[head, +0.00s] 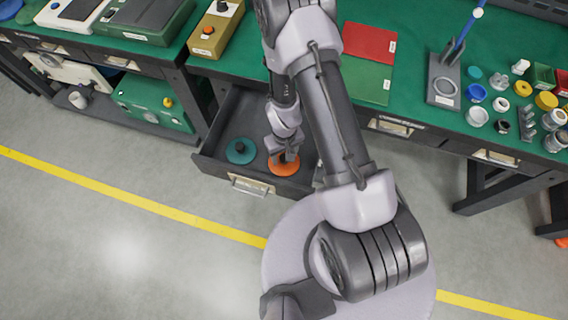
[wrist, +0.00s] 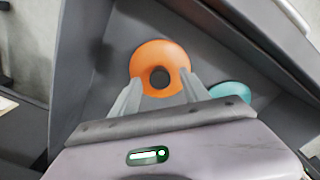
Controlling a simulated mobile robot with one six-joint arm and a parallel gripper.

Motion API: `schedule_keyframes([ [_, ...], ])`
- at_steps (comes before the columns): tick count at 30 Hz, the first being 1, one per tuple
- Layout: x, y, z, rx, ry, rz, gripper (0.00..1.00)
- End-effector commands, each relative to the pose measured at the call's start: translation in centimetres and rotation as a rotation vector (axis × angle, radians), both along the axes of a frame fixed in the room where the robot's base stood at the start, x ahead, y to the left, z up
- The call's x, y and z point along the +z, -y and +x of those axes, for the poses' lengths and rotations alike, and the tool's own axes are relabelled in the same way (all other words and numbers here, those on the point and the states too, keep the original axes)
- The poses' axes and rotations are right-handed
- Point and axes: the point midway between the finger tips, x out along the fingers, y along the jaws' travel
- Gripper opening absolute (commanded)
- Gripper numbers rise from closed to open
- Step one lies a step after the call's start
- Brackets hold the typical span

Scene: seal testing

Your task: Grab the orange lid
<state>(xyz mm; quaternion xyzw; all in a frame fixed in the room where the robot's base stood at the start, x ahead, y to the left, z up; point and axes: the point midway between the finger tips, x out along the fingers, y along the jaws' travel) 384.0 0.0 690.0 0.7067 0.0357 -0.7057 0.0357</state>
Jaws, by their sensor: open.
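The orange lid (head: 284,168) is a round disc lying in an open drawer (head: 215,150). In the wrist view the lid (wrist: 160,60) shows a dark round knob or hole at its middle. My gripper (head: 287,158) is down in the drawer, over the lid. In the wrist view the open fingers of my gripper (wrist: 160,82) reach to the near part of the lid, one on each side of the dark centre. Whether the fingers touch the lid cannot be told.
A teal lid (head: 240,151) lies in the same drawer, and its edge shows in the wrist view (wrist: 231,92). The drawer walls stand close around my gripper. The green bench top (head: 415,60) above holds many small parts. The floor in front is clear.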

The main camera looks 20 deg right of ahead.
Motion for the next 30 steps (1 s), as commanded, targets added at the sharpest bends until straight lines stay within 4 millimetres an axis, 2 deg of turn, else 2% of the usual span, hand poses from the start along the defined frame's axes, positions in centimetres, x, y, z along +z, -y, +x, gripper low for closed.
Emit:
schedule_keyframes([
  [1,-2.0,0.1,0.0,0.0,-0.001,0.0,0.54],
  [3,-2.9,0.0,0.0,0.001,-0.001,0.0,0.54],
  [9,-2.4,0.0,0.0,0.001,-0.001,0.0,0.54],
  [15,-2.4,0.0,0.0,0.001,-0.001,0.0,0.14],
  [17,-2.4,0.0,0.0,0.001,-0.001,0.0,0.03],
  [18,-2.4,0.0,0.0,0.001,-0.001,0.0,0.0],
  [28,-2.3,0.0,0.0,0.0,-0.001,0.0,0.0],
  [30,-1.6,0.0,0.0,0.001,-0.001,0.0,0.0],
])
